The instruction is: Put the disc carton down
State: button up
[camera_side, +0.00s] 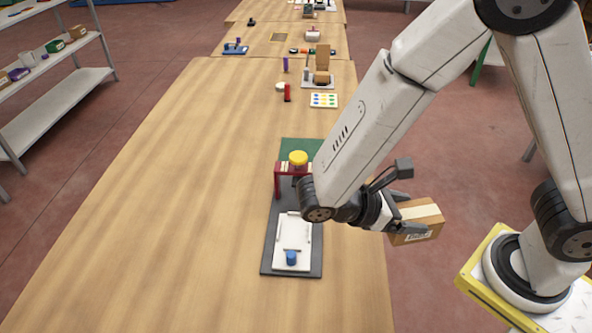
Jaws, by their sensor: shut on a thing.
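The disc carton (418,221) is a small brown cardboard box with a pale tape strip and a white label. My gripper (405,221) is shut on it and points to the right in the side view. The carton is held in the air and shows past the table's right edge, over the red floor. Its far side and the exact grip contact are partly hidden. The glass edger (270,250) stands on the table to the left of my gripper. It has a dark base, a red frame (278,180), a yellow knob (298,158) and a white bed with a blue knob.
The wooden table (170,210) has wide free room left of the edger. A card with coloured dots (324,100), a red item (287,93) and a brown stand (322,62) sit farther back. Metal shelves (75,85) stand at the left.

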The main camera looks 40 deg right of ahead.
jog(key=m+g+y, duration=0.2)
jog(key=m+g, duration=0.1)
jog(key=shift+s+a+f+m+y, duration=0.2)
jog(key=shift+a+f+m+y, duration=0.1)
jog(key=shift+f+y, duration=0.1)
jog(key=shift+a+f+m+g+y, duration=0.1)
jog(key=shift+a+m+g+y, duration=0.15)
jog(key=shift+m+g+y, duration=0.5)
jog(key=m+y, duration=0.1)
jog(key=a+m+g+y, duration=0.1)
jog(key=m+y, duration=0.1)
jog(key=w+m+g+y, duration=0.1)
jog(key=m+y, duration=0.1)
jog(key=shift+a+f, duration=0.25)
jog(key=w+r+m+t+y, duration=0.2)
jog(key=w+m+t+y, duration=0.8)
jog(key=w+m+y, duration=0.6)
jog(key=w+d+r+m+t+h, duration=0.2)
jog(key=w+d+m+t, duration=0.35)
jog(key=d, duration=0.25)
jog(key=w+d+r+m+t+h, duration=0.25)
jog(key=w+d+m+t, duration=0.25)
jog(key=d+m+t, duration=0.25)
notch_tip(320, 180, down, 6)
jog(key=shift+d+r, duration=0.1)
